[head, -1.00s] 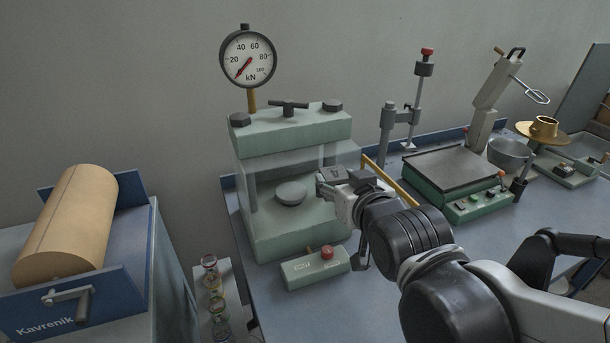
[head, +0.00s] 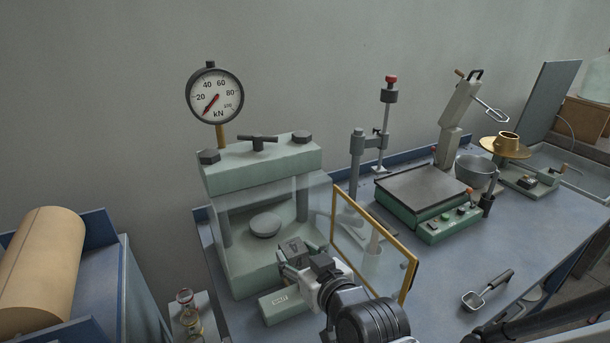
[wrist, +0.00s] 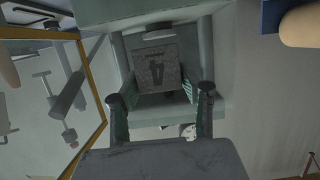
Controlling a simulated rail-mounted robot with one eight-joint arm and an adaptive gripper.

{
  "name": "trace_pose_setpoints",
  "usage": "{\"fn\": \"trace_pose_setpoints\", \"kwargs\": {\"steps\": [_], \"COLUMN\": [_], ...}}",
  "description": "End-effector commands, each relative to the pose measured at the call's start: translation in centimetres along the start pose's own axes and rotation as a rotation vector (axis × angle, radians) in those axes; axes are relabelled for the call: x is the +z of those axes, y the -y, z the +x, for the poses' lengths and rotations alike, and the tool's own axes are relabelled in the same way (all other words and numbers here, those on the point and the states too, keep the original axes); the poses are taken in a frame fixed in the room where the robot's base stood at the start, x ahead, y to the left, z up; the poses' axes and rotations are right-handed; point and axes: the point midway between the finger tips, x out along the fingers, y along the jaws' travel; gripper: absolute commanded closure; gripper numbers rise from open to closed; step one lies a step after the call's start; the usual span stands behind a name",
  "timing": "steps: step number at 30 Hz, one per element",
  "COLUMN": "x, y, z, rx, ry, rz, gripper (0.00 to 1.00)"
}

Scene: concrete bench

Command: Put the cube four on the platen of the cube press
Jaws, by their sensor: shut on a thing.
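Cube four is a dark grey block (head: 293,246) held in front of the green cube press (head: 262,165). In the wrist view the cube (wrist: 157,72) shows its "4" between the two finger pads. My gripper (head: 300,256) is shut on it, in front of and slightly right of the round grey platen (head: 265,225). The cube looks apart from the platen, and the platen top looks empty. The press's yellow-framed clear door (head: 408,280) stands open on the right. The cube's underside is hidden.
A control box (head: 280,307) sits before the press, partly behind my gripper. The open door bounds the space on the right. A green scale (head: 425,195) and a metal scoop (head: 477,299) lie further right. Glass jars (head: 187,310) stand at left.

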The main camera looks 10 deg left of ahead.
Motion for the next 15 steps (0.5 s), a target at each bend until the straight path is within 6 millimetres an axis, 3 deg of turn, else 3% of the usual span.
{"fn": "trace_pose_setpoints", "kwargs": {"steps": [15], "x": [-3.2], "y": [0.1], "z": [10.5], "rx": [-0.001], "ry": [0.0], "rz": [0.0], "gripper": [1.0]}}
